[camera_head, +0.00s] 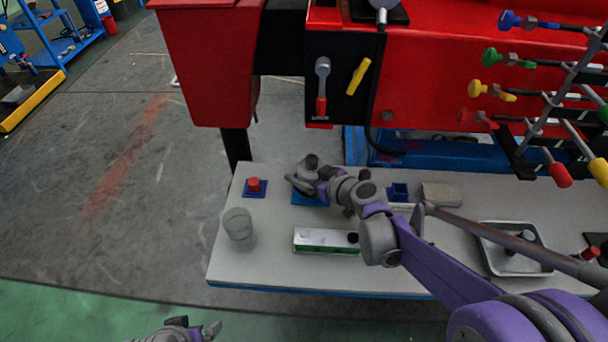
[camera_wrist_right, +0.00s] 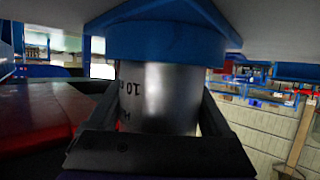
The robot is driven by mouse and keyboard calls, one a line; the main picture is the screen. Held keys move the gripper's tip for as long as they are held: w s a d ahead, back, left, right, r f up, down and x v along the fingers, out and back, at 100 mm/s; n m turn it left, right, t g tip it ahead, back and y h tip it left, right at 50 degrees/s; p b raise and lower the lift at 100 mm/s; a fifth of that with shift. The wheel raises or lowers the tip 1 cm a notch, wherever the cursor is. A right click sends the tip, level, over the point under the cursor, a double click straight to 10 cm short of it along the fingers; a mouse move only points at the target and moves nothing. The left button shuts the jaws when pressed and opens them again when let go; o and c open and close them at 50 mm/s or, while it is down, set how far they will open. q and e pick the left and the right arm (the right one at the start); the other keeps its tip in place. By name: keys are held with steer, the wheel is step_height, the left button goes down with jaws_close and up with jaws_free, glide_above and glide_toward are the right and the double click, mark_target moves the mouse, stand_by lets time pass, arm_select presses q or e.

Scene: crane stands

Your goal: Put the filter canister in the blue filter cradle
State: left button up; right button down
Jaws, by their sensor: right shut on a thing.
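The silver filter canister (camera_wrist_right: 158,95) with dark lettering is between the fingers of my right gripper (camera_wrist_right: 150,140) in the right wrist view. My right gripper (camera_head: 308,184) is shut on it, low over the back of the table in the head view. The blue filter cradle (camera_wrist_right: 165,42) meets the canister's far end; that end is hidden by the cradle's rim, so its seating depth cannot be told. The cradle also shows as a blue patch (camera_head: 310,200) under the gripper. My left gripper (camera_head: 197,331) is partly in view at the bottom edge, away from the table; its finger opening is unclear.
The red crane body (camera_head: 450,70) stands behind.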

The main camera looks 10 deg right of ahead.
steer(key=shift+f, duration=0.3)
steer(key=shift+f, duration=0.2)
jaws_free()
steer(key=shift+r, duration=0.3)
steer(key=p+v, duration=0.3)
steer(key=v, duration=0.9)
steer(key=shift+f, duration=0.15)
